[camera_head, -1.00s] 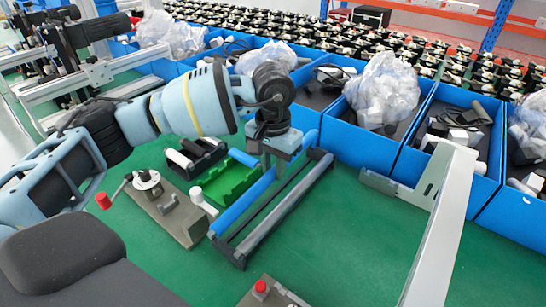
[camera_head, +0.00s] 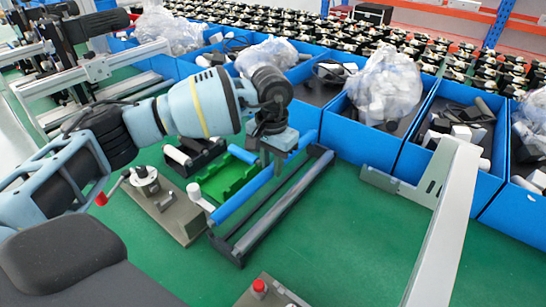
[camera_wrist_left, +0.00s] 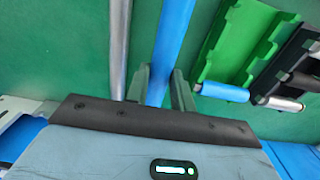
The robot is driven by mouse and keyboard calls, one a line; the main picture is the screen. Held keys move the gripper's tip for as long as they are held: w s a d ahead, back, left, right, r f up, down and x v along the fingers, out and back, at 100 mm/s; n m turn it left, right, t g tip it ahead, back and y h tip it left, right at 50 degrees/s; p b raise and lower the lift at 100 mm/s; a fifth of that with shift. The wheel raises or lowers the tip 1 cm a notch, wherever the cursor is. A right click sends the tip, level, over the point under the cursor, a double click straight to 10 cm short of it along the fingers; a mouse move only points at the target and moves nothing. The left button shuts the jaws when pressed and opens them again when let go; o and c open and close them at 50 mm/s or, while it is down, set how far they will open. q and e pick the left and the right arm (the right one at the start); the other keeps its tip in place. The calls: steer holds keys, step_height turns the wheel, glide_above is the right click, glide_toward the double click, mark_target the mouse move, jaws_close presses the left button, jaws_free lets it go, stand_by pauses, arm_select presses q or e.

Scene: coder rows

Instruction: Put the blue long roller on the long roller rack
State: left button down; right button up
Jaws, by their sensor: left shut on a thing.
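The blue long roller (camera_head: 242,198) lies diagonally across the head view. My left gripper (camera_head: 270,168) is shut on it near its middle. In the left wrist view the blue roller (camera_wrist_left: 172,40) runs between the two fingers (camera_wrist_left: 160,88). The long roller rack (camera_head: 240,254) is a dark, narrow frame on the green table, just right of the blue roller. A grey long bar or roller (camera_head: 290,202) lies along it. The roller looks slightly above the rack, near its left side; the exact gap cannot be told. My right gripper is not in view.
A green rack (camera_head: 225,178) and a black rack (camera_head: 195,155) stand left of the roller. A grey fixture with a crank (camera_head: 165,205) is further left. Blue bins (camera_head: 365,143) line the back. A light metal frame (camera_head: 445,215) stands right; green table between is clear.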

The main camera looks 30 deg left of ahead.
arm_select(q)
steer(key=shift+f, duration=0.45)
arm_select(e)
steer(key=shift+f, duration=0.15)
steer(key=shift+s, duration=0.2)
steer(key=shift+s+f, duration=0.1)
arm_select(q)
steer(key=shift+a+h, duration=0.1)
steer(key=shift+h, duration=0.2)
steer(key=shift+b, duration=0.3)
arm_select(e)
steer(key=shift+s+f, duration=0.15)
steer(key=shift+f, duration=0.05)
arm_select(q)
steer(key=shift+f, duration=0.1)
steer(key=shift+f+b, duration=0.4)
steer(key=shift+f, duration=0.3)
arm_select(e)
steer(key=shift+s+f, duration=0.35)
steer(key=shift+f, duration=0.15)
